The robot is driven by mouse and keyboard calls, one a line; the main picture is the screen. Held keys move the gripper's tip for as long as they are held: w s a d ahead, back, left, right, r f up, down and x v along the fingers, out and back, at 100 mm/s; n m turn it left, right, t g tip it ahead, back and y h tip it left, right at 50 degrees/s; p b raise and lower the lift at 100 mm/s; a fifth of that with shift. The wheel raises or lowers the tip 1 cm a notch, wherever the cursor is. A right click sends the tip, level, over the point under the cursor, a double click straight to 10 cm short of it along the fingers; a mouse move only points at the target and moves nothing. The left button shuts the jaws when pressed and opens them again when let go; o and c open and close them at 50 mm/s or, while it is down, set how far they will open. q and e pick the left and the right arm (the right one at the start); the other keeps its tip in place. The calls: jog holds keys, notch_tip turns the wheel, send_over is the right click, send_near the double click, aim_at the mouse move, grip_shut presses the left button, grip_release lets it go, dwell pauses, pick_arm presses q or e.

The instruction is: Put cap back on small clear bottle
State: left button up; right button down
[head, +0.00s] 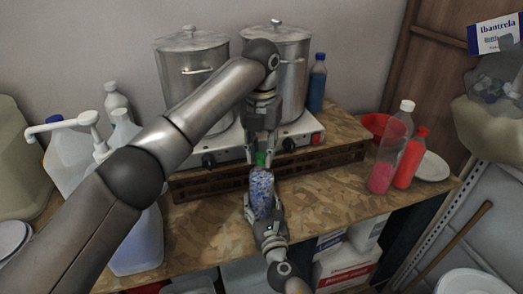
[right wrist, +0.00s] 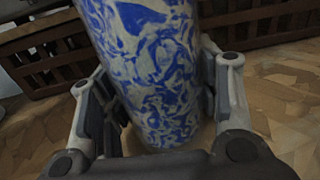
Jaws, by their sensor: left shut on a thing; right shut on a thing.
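The small bottle (head: 262,195) stands upright near the front of the wooden bench; it looks blue-and-white marbled rather than clear. My right gripper (head: 262,218) is shut around its lower body from the front. In the right wrist view the marbled bottle (right wrist: 155,70) stands between both fingers (right wrist: 160,115). A green cap (head: 260,158) is at the top of the bottle. My left gripper (head: 261,150) points down from above, shut on the cap. I cannot tell whether the cap is seated on the neck or just above it.
Two steel pots (head: 192,72) stand on a white stove (head: 222,148) behind, on a raised wooden shelf (head: 335,130). White jugs (head: 137,240) stand at left. The bench (head: 325,195) between is clear.

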pick_arm(q)
jog(key=shift+m, duration=0.9)
jog(key=o, duration=0.6)
jog(key=shift+r, duration=0.1)
jog(key=shift+r, duration=2.2)
